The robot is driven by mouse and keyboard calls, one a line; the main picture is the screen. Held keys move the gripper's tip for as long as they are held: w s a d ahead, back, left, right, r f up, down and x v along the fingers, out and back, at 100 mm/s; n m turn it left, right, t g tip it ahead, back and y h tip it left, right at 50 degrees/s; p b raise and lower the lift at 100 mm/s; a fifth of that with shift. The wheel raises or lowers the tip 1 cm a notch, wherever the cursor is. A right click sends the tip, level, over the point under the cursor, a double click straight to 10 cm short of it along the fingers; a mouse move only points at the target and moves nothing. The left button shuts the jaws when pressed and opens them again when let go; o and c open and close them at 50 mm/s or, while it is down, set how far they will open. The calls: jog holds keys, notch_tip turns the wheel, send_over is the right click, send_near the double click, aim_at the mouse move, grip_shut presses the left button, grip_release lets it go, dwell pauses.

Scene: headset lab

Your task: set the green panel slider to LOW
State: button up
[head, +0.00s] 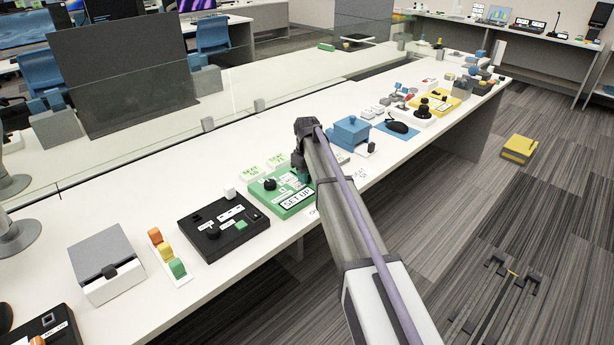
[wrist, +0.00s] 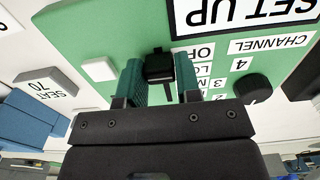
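The green panel (head: 297,207), marked SET UP, lies on the white bench, with my gripper (head: 302,175) over its far right part in the head view. In the wrist view the green panel (wrist: 110,30) appears upside down. Its black slider knob (wrist: 160,65) stands in a dark slot, near the OFF and LOW labels. The teal fingers of my gripper (wrist: 160,75) flank the knob closely, one on each side. I cannot tell whether they press on it. The fingers partly cover the labels, so the exact setting is unclear.
A round black CHANNEL knob (wrist: 253,89) is on the same panel, right of the fingers. A white square button (wrist: 99,69) is to their left. In the head view, a black panel (head: 222,225) lies left of the green one and a blue box (head: 350,133) stands to the right.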

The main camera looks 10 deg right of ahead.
grip_shut()
jog(key=shift+w+a, duration=0.35)
jog(key=shift+w, duration=0.2)
jog(key=shift+w+a, duration=0.3)
jog(key=shift+w, duration=0.25)
jog(key=o, duration=0.5)
grip_release()
jog(key=shift+s, duration=0.1)
notch_tip(320, 180, up, 11)
jog(key=p, duration=1.1)
jog(key=shift+f, duration=0.15)
jog(key=s+d+r+m+p, duration=0.1)
jog(key=s+m, duration=0.5)
jog(key=s, duration=3.2)
jog(key=shift+s+d+r+m+p, duration=0.15)
jog(key=shift+s+r+m+p, duration=0.15)
jog(key=shift+s+r+p, duration=0.15)
